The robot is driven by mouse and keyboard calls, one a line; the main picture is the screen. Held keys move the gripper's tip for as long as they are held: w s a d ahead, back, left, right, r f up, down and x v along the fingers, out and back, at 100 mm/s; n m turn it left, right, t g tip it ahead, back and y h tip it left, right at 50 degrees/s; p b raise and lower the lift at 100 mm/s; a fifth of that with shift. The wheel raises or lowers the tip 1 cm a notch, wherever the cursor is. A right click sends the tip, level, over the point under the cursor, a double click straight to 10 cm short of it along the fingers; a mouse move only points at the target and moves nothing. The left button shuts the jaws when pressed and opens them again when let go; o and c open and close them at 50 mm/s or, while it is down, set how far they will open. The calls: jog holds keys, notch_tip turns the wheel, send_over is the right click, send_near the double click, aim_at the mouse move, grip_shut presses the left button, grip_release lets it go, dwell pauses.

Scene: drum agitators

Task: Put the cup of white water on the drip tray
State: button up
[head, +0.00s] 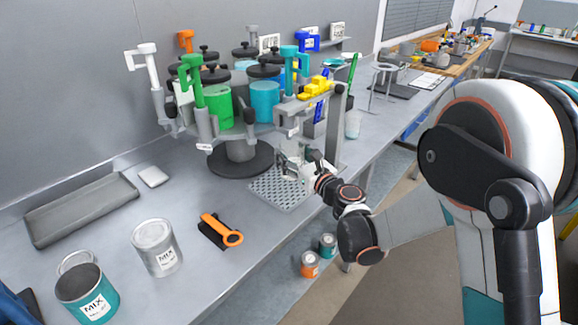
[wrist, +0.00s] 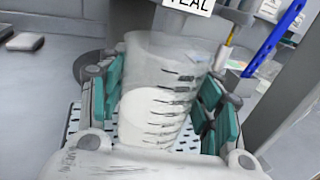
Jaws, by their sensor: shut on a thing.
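The clear graduated cup (wrist: 160,95) with white liquid in its lower part is between the teal finger pads in the wrist view. My gripper (wrist: 160,105) is shut on its sides. The cup looks close to upright. In the head view my gripper (head: 293,160) is over the back part of the perforated drip tray (head: 282,192), and the fingers mostly hide the cup. The tray's holes also show around the cup's base in the wrist view (wrist: 72,122). I cannot tell whether the base touches the tray.
The dispenser carousel (head: 240,168) with coloured canisters stands right behind the tray, its post (head: 336,125) close on the right. An orange-handled tool (head: 222,232) and MIX cans (head: 157,248) are on the bench at left. A translucent cup (head: 353,124) stands beyond the post.

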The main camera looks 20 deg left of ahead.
jog(key=shift+x, duration=1.05)
notch_tip(320, 180, down, 4)
jog(key=b, duration=0.2)
jog(key=shift+r+b, duration=0.2)
jog(key=shift+b, duration=0.1)
jog(key=shift+r, duration=0.1)
jog(key=o, duration=1.2)
jog(key=shift+s+d, duration=0.15)
jog(key=shift+d, duration=0.05)
jog(key=p+v, duration=0.3)
jog(key=v, duration=0.8)
jog(key=shift+s+d+p, duration=0.25)
jog(key=shift+s+p, duration=0.05)
jog(key=shift+p, duration=0.05)
